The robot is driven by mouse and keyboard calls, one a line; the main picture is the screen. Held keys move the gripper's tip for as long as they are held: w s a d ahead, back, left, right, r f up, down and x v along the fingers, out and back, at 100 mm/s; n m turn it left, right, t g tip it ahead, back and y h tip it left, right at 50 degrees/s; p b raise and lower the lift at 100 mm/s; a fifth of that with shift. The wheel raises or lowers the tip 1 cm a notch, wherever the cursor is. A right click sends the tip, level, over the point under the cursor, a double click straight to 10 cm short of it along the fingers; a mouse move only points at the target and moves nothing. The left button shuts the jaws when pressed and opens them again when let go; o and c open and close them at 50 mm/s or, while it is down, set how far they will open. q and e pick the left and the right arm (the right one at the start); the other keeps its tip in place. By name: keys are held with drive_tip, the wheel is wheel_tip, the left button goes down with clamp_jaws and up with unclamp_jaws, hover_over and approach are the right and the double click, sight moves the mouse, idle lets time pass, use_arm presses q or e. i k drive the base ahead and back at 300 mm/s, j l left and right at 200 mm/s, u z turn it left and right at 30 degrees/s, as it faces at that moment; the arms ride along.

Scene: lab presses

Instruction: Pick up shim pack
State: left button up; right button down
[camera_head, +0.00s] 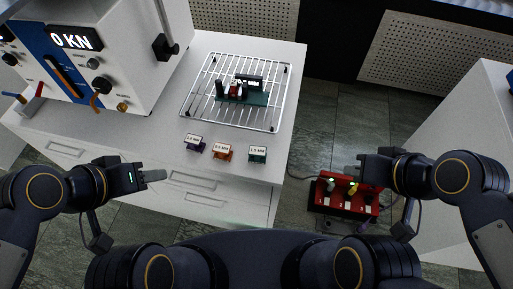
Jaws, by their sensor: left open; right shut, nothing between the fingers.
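Each bears a white label with a number and "MM"; the digits are too small to read surely. My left gripper (160,175) is open and empty, in front of the bench and to the left of the blocks. My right gripper (352,177) is shut and empty, right of the bench and over the red tray.
A wire rack (200,105) on the bench carries a green-based fixture (253,97). A press machine (120,45) reading "0 KN" stands at the left. A red tray (318,207) with several compartments sits below my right gripper. A white cabinet (470,120) stands at the right.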

sight(223, 150)
drive_tip(key=u, duration=1.85)
drive_tip(key=l+z, duration=0.1)
drive_tip(key=z, duration=1.25)
drive_tip(key=k+u, duration=0.25)
drive_tip(key=k, duration=0.45)
drive_tip(key=l+u, duration=0.15)
drive_tip(key=u, duration=0.25)
drive_tip(key=i+l+u, duration=0.1)
drive_tip(key=u, duration=0.3)
drive_tip(key=l+u, duration=0.4)
drive_tip(key=u, duration=0.4)
drive_tip(key=l, duration=0.55)
drive_tip(key=k, duration=0.05)
